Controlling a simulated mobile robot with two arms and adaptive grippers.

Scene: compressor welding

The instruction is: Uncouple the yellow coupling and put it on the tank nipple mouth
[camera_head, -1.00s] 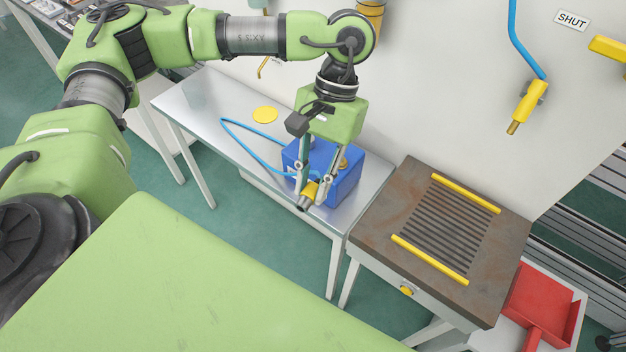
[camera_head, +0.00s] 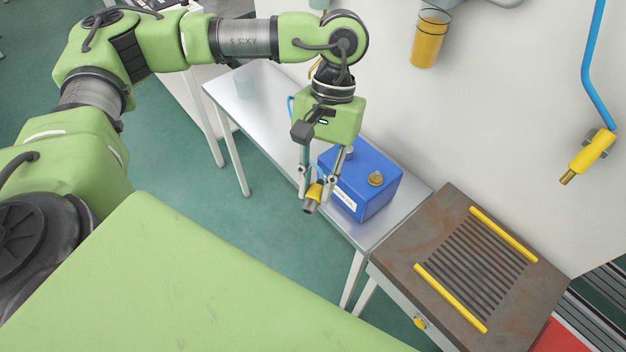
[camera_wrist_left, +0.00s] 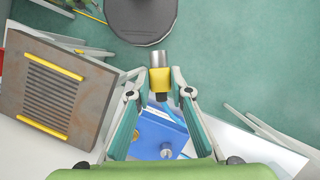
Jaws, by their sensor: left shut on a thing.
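My left gripper (camera_head: 314,194) is shut on the yellow coupling (camera_head: 314,191), which has a grey metal end pointing down toward the front. In the left wrist view the coupling (camera_wrist_left: 160,79) sits between the fingertips. The blue tank (camera_head: 347,202) stands on the metal table behind and to the right of the gripper, with a white label on its front. On its top are a brass fitting (camera_head: 376,178) and a grey stub (camera_head: 349,153), partly hidden by a finger. I cannot tell which is the nipple mouth. The coupling looks apart from both. My right gripper is not in view.
The metal table (camera_head: 262,95) has bare room left of the tank. A blue hose (camera_head: 291,106) shows behind my gripper. A brown slatted bench (camera_head: 440,235) with yellow bars stands to the right. A yellow-handled torch (camera_head: 590,152) and an amber cup (camera_head: 430,40) are at the wall.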

